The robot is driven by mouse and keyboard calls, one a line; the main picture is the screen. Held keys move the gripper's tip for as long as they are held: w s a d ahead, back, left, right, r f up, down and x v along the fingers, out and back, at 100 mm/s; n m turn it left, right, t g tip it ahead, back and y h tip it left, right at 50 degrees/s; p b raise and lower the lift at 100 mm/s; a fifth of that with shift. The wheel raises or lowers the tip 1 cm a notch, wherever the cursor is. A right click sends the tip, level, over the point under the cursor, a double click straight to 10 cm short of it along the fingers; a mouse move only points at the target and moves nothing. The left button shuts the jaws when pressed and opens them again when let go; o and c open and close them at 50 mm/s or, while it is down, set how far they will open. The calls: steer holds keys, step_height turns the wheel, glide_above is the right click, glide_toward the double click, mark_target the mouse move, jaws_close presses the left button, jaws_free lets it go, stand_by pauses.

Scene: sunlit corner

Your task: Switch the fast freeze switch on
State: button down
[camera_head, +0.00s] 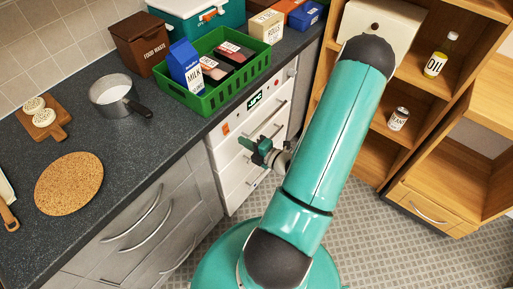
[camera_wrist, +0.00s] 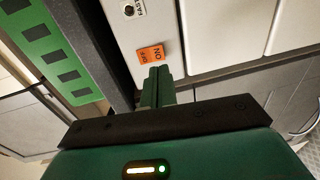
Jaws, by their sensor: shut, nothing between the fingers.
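The fast freeze switch (camera_wrist: 150,54) is a small orange rocker marked ON and OFF on a white freezer front (camera_wrist: 205,25). In the head view the switch is a small orange patch (camera_head: 226,129) at the left of the freezer's top panel (camera_head: 238,116). My green gripper (camera_wrist: 158,72) is shut and empty, its tips right at the switch's lower edge in the wrist view. I cannot tell whether they touch. In the head view my gripper (camera_head: 254,150) is in front of the freezer drawers. The rocker's tilt is unclear.
Wooden shelves (camera_head: 415,97) stand right. The tiled floor (camera_head: 375,235) is clear.

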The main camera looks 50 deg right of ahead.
mark_target(227, 133)
steer(key=w, duration=0.5)
steer(key=shift+w+a+f, duration=0.1)
steer(key=shift+w+f, duration=0.1)
steer(key=shift+f, duration=0.1)
steer(key=shift+w+f, duration=0.15)
steer(key=shift+w, duration=0.05)
steer(key=shift+s, duration=0.1)
steer(key=shift+s, duration=0.6)
steer(key=s+f, duration=0.1)
steer(key=s, duration=1.1)
steer(key=shift+s+d+f, duration=0.2)
steer(key=shift+s+f, duration=0.05)
steer(key=shift+f, duration=0.05)
